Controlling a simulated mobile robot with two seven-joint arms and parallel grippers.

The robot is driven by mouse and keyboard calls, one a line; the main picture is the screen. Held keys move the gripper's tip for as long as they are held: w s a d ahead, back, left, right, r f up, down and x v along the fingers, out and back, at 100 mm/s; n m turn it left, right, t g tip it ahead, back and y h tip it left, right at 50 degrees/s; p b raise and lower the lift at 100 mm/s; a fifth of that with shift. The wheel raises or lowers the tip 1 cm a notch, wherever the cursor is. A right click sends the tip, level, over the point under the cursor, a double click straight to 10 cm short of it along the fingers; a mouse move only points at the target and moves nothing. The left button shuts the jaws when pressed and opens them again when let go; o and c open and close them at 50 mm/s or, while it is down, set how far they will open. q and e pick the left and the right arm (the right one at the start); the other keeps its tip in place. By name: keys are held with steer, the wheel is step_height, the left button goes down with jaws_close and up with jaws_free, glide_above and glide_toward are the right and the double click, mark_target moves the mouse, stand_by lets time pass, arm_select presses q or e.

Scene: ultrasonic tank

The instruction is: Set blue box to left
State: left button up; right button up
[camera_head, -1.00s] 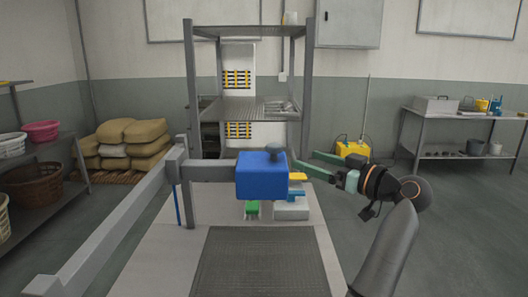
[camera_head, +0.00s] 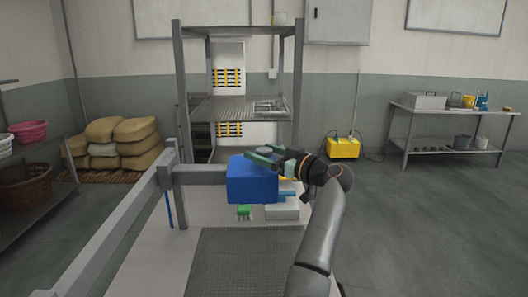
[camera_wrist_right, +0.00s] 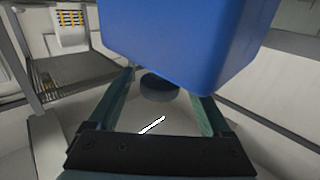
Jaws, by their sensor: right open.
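The blue box (camera_head: 252,182) sits at the right end of a grey horizontal beam (camera_head: 199,174), above the white table. It also fills the upper part of the right wrist view (camera_wrist_right: 195,35). My right gripper (camera_head: 267,156) is at the box's upper right, with its green fingers open. In the right wrist view, a dark round knob (camera_wrist_right: 158,87) lies between the two fingers of my right gripper (camera_wrist_right: 161,84), with gaps beside it. The gripper hides the knob in the head view. My left gripper is not in view.
Below the box, a small green block (camera_head: 244,212) and a light grey block (camera_head: 283,212) are on the table (camera_head: 150,262). A dark mat (camera_head: 245,260) covers its front. A metal shelf rack (camera_head: 240,108) stands behind. Floor to the right is open.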

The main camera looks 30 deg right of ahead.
jaws_close()
stand_by(0.7)
stand_by(0.3)
